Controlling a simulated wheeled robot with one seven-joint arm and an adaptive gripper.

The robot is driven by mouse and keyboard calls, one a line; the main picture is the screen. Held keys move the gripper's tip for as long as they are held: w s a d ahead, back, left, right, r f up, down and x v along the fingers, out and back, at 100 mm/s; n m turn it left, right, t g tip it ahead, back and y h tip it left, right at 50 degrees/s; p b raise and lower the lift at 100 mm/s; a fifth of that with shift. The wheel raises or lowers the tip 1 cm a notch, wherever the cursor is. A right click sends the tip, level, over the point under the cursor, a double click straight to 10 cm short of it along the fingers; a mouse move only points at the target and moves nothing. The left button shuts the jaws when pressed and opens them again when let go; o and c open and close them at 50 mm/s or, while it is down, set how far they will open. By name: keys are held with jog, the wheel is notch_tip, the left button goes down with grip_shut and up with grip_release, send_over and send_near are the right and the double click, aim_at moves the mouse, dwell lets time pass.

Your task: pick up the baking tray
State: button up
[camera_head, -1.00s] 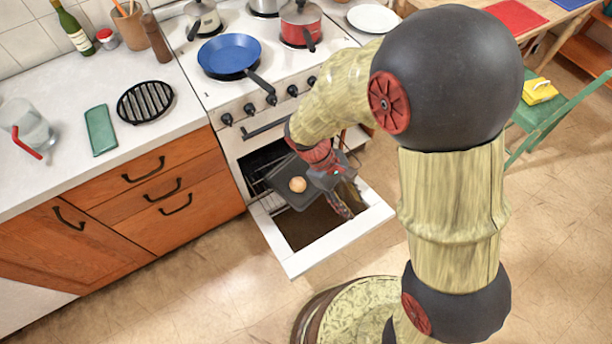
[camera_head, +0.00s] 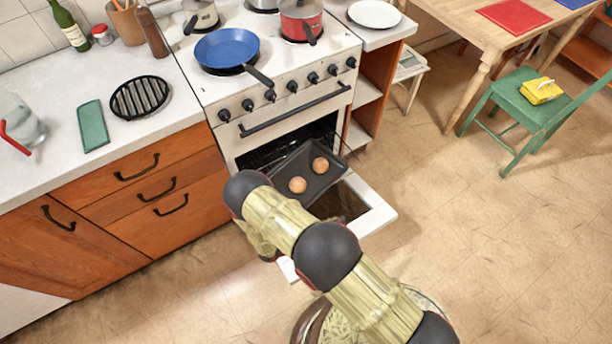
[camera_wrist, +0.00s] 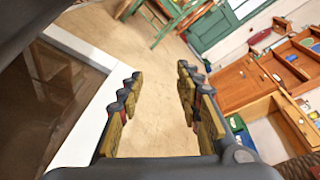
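The dark baking tray (camera_head: 318,185) sits partly out of the open oven, over the lowered oven door (camera_head: 375,218). Two round brown buns (camera_head: 297,185) (camera_head: 320,166) lie on it. My arm crosses in front of the door, and my gripper is hidden in the head view. In the wrist view my gripper (camera_wrist: 158,78) is open, with its two fingers apart and only floor visible between them. The white door frame (camera_wrist: 92,112) and its brown glass lie to its left there. A dark surface fills the upper left corner; I cannot tell whether it is the tray.
The stove top holds a blue frying pan (camera_head: 227,48) and a red pot (camera_head: 301,20). Drawers (camera_head: 165,188) stand left of the oven. A green chair (camera_head: 530,108) and wooden table (camera_head: 455,22) stand at the right.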

aim_at(315, 201)
jog(key=w+a+f+n+t+y, duration=0.65)
jog(key=a+n+t, duration=0.3)
jog(key=n, duration=0.55)
jog(key=shift+g, duration=0.45)
jog(key=b+x, duration=0.1)
jog(key=x, duration=0.1)
jog(key=b+x, duration=0.1)
jog(key=x, duration=0.1)
jog(key=f+b+x, duration=0.1)
jog(key=x, duration=0.1)
jog(key=shift+w+d, duration=0.1)
jog(key=shift+w, duration=0.25)
jog(key=shift+w+d+r, duration=0.1)
jog(key=shift+w+d, duration=0.05)
jog(key=shift+w, duration=0.35)
jog(key=shift+c, duration=1)
grip_shut()
